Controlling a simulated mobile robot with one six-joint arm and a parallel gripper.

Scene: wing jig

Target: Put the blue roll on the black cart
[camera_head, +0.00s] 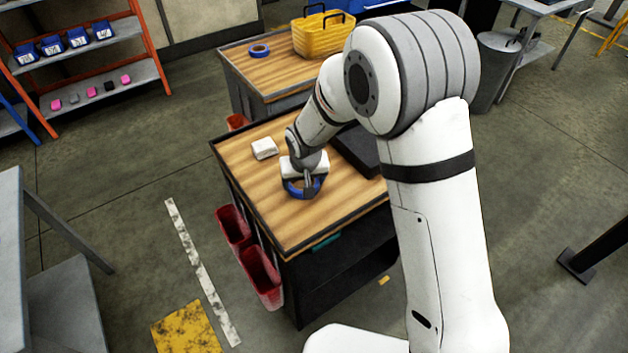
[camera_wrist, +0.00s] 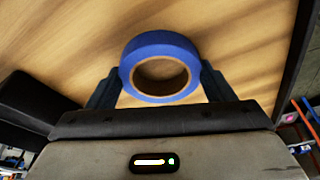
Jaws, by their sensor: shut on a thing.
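A blue roll (camera_head: 291,191) of tape is held in my gripper (camera_head: 306,188), low over the wooden top of the near black cart (camera_head: 312,226). In the wrist view the blue roll (camera_wrist: 160,42) sits between both fingers of my gripper (camera_wrist: 160,74), its round hole facing the camera. The wood lies beyond it. I cannot tell whether the roll touches the top. Another blue roll (camera_head: 258,50) lies on the cart behind.
A white block (camera_head: 264,148) and a dark flat case (camera_head: 357,151) lie on the near cart. Red bins (camera_head: 260,277) hang on its left side. A yellow basket (camera_head: 322,38) stands on the cart behind (camera_head: 240,66). The near cart's front top is clear.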

